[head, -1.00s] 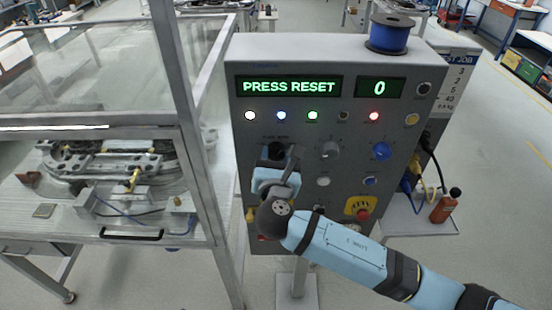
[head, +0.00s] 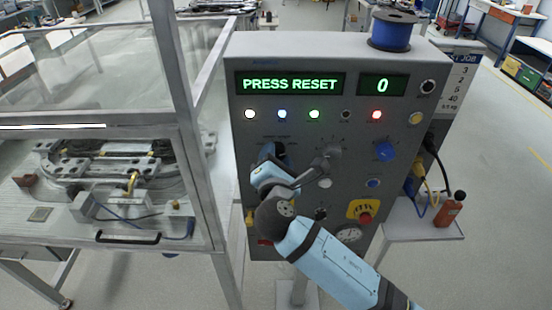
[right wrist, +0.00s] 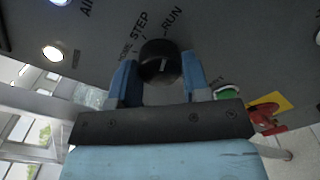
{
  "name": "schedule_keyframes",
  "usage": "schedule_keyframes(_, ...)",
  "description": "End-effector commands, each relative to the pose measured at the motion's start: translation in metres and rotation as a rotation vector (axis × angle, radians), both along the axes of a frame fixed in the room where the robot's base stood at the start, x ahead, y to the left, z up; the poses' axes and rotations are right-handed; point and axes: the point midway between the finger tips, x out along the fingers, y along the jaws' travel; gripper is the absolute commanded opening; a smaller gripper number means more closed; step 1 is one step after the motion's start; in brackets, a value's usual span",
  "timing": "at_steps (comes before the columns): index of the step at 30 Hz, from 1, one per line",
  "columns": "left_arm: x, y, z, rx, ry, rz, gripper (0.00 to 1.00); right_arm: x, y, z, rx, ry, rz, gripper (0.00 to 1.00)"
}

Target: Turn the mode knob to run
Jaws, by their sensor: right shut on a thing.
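The black mode knob (right wrist: 160,62) sits on the grey control panel, with the labels HOME, STEP and RUN (right wrist: 171,22) printed in an arc around it in the right wrist view. My right gripper (right wrist: 162,78) is shut on the knob, one blue finger on each side. A short pale mark shows on the knob face; which label it points to is hard to tell. In the head view my right gripper (head: 274,158) mostly hides the knob at the left of the panel. My left gripper is not in view.
The panel (head: 300,57) shows PRESS RESET and 0, above a row of lamps. A blue spool (head: 392,32) stands on top. A glazed enclosure stands left.

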Motion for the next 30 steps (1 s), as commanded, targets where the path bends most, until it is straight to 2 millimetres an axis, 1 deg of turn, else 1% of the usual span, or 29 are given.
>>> schedule_keyframes(12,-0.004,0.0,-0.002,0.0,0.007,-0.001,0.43,0.0,0.0,0.0,0.009,0.001,0.0,0.2)
schedule_keyframes(13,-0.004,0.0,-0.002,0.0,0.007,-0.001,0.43,0.0,0.0,0.0,0.009,0.001,0.0,0.48)
schedule_keyframes(14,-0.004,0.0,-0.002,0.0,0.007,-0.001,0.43,0.0,0.0,0.0,0.009,0.001,0.0,0.55)
schedule_keyframes(15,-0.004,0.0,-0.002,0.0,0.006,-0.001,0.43,0.0,0.0,0.0,0.008,0.001,0.0,0.64)
schedule_keyframes(16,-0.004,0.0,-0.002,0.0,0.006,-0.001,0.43,0.0,0.0,0.0,0.008,0.001,0.0,0.69)
schedule_keyframes(25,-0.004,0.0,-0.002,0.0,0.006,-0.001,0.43,-0.001,0.0,-0.001,0.008,0.001,0.001,0.69)
schedule_keyframes(28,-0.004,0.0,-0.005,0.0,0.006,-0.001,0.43,-0.009,0.001,-0.002,0.008,0.001,0.001,0.69)
schedule_keyframes(30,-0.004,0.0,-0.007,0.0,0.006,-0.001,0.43,-0.019,0.001,-0.003,0.008,0.001,0.001,0.69)
